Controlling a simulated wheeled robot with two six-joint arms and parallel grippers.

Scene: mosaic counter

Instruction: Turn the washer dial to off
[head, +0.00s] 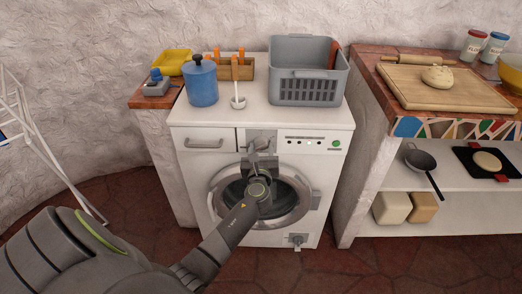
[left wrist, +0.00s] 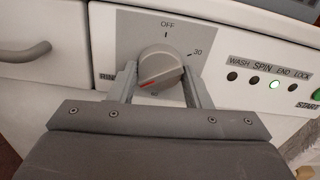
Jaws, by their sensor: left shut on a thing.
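The white washer (head: 310,120) stands in the middle of the head view. Its grey dial (left wrist: 162,66) shows in the left wrist view on a grey panel, with OFF printed above it, 30 at its right and a partly hidden RIN... label at its left. The dial's raised bar lies slanted, with a red line at its lower left, away from OFF. My left gripper (head: 262,150) is at the front panel, shut on the dial, one finger on each side. In the head view the gripper mostly hides the dial. My right gripper is not in view.
One panel light (left wrist: 275,85) under END glows. A green START button (head: 336,143) sits right of the dial. A shelf counter (head: 350,180) stands close on the right.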

